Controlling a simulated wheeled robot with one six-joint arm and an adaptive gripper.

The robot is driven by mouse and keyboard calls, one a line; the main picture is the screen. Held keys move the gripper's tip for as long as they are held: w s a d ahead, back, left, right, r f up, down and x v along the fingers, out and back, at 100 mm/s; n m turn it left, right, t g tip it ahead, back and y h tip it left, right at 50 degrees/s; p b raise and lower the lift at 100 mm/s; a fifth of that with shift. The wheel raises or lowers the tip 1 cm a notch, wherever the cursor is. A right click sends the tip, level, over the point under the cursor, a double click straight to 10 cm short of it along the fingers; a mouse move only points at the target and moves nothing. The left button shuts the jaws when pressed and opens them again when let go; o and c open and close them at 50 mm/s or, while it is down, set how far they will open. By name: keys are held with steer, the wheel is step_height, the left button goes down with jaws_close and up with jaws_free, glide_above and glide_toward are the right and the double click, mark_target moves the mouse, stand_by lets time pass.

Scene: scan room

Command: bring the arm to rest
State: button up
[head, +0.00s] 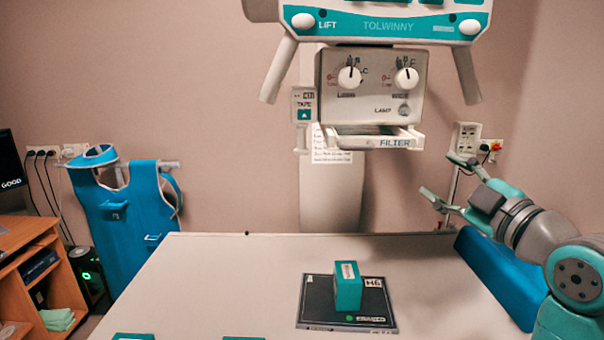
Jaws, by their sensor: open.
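My gripper (441,182) is at the right of the head view, raised above the far right part of the table. Its two fingers are spread wide apart, with nothing between them. It points left, and my arm comes in from the right edge. No thing touches the fingers as far as I can see.
A white table (210,280) bears a black plate (318,312) with a teal and white block (348,287) on it. A blue cushion (497,278) lies at the right. The scanner head (372,85) with its filter tray (372,139) hangs above.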

step_height(320, 180, down, 22)
steer(key=s+m+h, duration=0.3)
steer(key=m, duration=0.4)
steer(key=s+a+f+m+g+h, duration=0.1)
steer(key=s+f+m, duration=0.1)
steer(key=s+f, duration=0.4)
steer(key=s+a+f+m+h, duration=0.15)
steer(key=s+f, duration=0.25)
steer(key=f, duration=0.5)
steer(key=s+a+f+m+g, duration=0.15)
steer(key=s+f, duration=0.25)
steer(key=s, duration=0.4)
steer(key=s+f+m, duration=0.2)
steer(key=s+f, duration=0.3)
steer(key=s, duration=0.4)
steer(key=s+a, duration=0.1)
steer(key=s, duration=1.6)
steer(key=shift+a+r+m+g, duration=0.3)
steer(key=shift+a+r+g, duration=0.05)
steer(key=shift+r, duration=0.1)
